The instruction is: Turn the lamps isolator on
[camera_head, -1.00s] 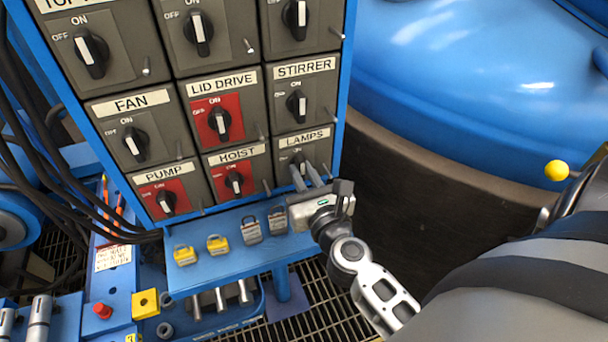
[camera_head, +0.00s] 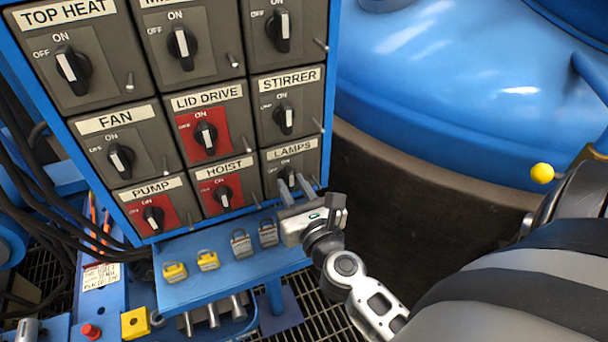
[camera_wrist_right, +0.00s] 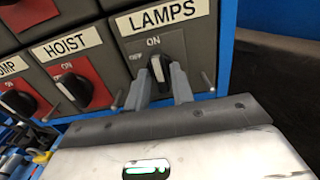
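The lamps isolator is the grey box labelled LAMPS (camera_head: 292,149) at the bottom right of the switch panel. Its black knob (camera_wrist_right: 166,70) has a white mark that stands nearly upright in the right wrist view. I cannot tell for certain whether the mark points to ON or OFF. My right gripper (camera_head: 296,183) is at the front of this box, its two grey fingers spread apart. In the right wrist view, the gripper's fingertips (camera_wrist_right: 160,76) lie on either side of the knob, a little below its top. Contact is not clear. My left gripper is out of view.
Neighbouring isolators are HOIST (camera_head: 222,190) to the left and STIRRER (camera_head: 287,104) above. Thin metal pins stick out beside the knobs. A blue shelf with yellow padlocks (camera_head: 208,261) and grey padlocks (camera_head: 268,233) sits below. A large blue vessel (camera_head: 450,90) stands to the right.

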